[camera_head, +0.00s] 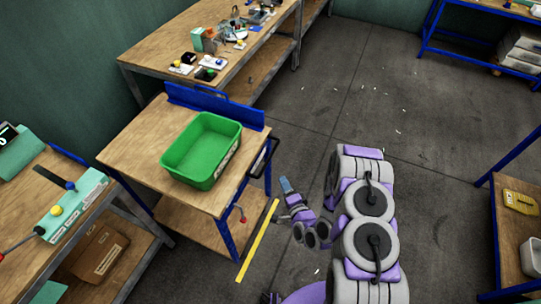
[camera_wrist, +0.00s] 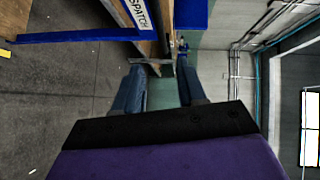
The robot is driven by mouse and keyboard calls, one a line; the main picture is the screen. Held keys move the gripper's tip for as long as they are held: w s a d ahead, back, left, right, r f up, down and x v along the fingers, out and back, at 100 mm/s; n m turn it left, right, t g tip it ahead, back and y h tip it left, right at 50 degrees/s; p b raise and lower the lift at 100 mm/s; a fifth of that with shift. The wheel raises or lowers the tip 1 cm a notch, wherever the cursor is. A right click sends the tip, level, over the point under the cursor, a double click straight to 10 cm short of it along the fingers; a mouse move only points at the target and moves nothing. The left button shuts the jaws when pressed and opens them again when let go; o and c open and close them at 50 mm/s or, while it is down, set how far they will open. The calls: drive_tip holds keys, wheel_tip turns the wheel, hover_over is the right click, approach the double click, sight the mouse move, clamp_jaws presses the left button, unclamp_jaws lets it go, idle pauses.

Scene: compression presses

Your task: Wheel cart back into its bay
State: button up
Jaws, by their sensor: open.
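The cart (camera_head: 135,150) has a wooden top, a lower shelf and blue legs, with a blue rail at its back. A black loop handle (camera_head: 264,158) is on its right side. A green bin (camera_head: 202,150) sits on top. My gripper (camera_head: 286,186) is to the right of the cart, near the handle and apparently apart from it. In the wrist view my gripper (camera_wrist: 160,73) shows two spread fingers with nothing clearly held between them. Past the fingertips are a wooden edge, blue frame parts and a label partly reading "SPATCH". The cart's wheels cannot be made out.
A yellow floor strip (camera_head: 257,241) runs beside the cart's right front leg. A bench with parts (camera_head: 160,55) stands behind, and another bench (camera_head: 35,185) stands at left. A blue-legged table (camera_head: 510,210) is at right. The grey floor (camera_head: 330,85) beyond my arm is open, with small white scraps.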

sight(270, 157)
drive_tip(key=b+x, duration=0.1)
drive_tip(key=x, duration=0.7)
drive_tip(key=b+x, duration=0.2)
drive_tip(key=x, duration=0.6)
drive_tip(key=shift+w+d, duration=0.15)
drive_tip(key=shift+w, duration=0.2)
clamp_jaws()
drive_tip(key=shift+s, duration=0.1)
